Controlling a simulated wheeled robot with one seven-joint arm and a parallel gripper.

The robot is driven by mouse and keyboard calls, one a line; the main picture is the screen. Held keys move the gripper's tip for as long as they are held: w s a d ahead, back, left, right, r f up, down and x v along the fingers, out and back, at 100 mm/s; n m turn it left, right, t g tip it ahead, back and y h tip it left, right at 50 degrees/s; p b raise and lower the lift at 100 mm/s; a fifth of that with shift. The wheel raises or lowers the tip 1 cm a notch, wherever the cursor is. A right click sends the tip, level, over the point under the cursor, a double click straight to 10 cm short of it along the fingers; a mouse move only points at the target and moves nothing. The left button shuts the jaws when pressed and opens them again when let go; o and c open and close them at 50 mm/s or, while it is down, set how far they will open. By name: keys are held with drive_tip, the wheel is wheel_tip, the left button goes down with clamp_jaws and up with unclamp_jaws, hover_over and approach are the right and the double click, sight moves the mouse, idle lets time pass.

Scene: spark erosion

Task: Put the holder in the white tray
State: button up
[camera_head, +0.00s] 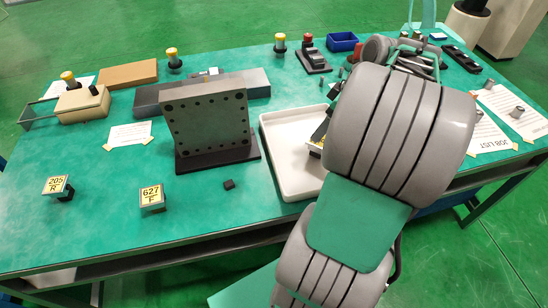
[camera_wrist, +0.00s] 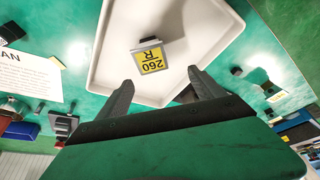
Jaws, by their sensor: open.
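A holder with a yellow label reading 260 R (camera_wrist: 152,60) is inside the white tray (camera_wrist: 112,58) in the wrist view. The label is upside down there, with a grey body behind it. My gripper (camera_wrist: 160,76) is open, its two fingers spread below the holder in the picture and apart from it. In the head view the white tray (camera_head: 283,150) is on the table, its right part hidden by my arm.
Two other labelled holders, 205 R (camera_head: 57,186) and 627 F (camera_head: 152,198), stand at the front left. A dark drilled angle plate (camera_head: 210,125) stands just left of the tray. A small dark block (camera_head: 229,184) lies before it. A blue bin (camera_head: 342,41) is at the back.

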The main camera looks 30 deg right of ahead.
drive_tip(key=w+a+m+g+h, duration=0.1)
drive_tip(key=w+a+m, duration=0.1)
drive_tip(key=a, duration=1.6)
drive_tip(key=s+a+f+m+h, duration=0.1)
drive_tip(key=s+a+f+m, duration=0.2)
drive_tip(key=s+a, duration=0.3)
drive_tip(key=a, duration=0.3)
drive_tip(key=shift+f, duration=0.3)
